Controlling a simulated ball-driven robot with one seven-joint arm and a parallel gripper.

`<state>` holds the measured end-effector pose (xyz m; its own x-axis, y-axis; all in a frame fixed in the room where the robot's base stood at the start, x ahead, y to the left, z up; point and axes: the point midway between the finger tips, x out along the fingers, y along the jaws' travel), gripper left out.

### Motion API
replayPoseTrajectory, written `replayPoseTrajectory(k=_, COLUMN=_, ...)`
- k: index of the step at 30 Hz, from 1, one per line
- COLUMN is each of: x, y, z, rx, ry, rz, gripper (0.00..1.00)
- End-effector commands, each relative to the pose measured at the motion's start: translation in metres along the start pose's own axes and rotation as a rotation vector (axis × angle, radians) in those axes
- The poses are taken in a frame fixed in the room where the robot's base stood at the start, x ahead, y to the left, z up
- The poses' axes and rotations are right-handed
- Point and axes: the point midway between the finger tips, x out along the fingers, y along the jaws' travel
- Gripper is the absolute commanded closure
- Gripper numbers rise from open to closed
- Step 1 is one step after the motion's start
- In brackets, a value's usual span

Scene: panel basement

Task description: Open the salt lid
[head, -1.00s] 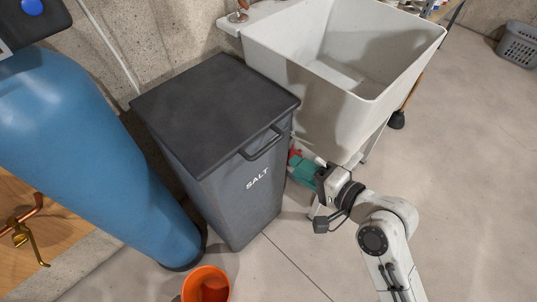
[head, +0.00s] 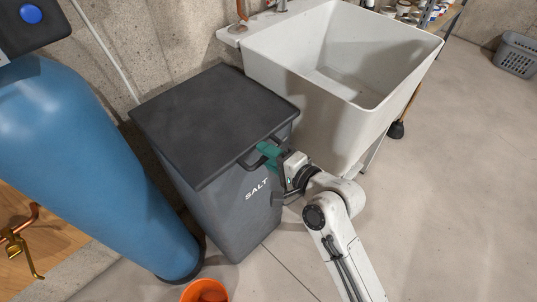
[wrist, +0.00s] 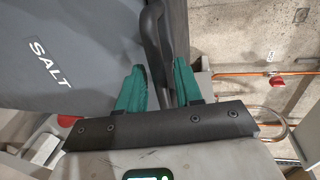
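The dark grey salt bin (head: 235,215), marked SALT, stands upright with its flat lid (head: 215,110) closed. The lid's bar handle (head: 262,150) sticks out at the front edge. My gripper (head: 268,152) with green fingers is at this handle. In the wrist view, the dark handle (wrist: 153,42) runs between the two spread fingers of my gripper (wrist: 160,72). The left finger lies close to the handle; whether it touches is unclear. The white SALT lettering shows at the left there.
A white utility sink (head: 320,105) stands close at the bin's right. A blue tank (head: 90,160) stands at its left. An orange bucket (head: 205,291) is on the floor in front. Floor at the right is open, with a grey basket (head: 517,55) far back.

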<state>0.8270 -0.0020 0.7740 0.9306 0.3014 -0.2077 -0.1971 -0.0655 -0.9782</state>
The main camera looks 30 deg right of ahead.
Motion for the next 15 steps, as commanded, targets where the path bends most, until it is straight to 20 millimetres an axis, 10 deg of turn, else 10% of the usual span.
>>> replayPoseTrajectory(k=6, x=0.0001, y=-0.0002, z=0.0000, rx=0.000, ry=0.000, rz=0.000, gripper=0.66)
replayPoseTrajectory(k=15, x=-0.0001, y=-0.0001, z=-0.0001, rx=0.000, ry=0.000, rz=0.000, gripper=0.95)
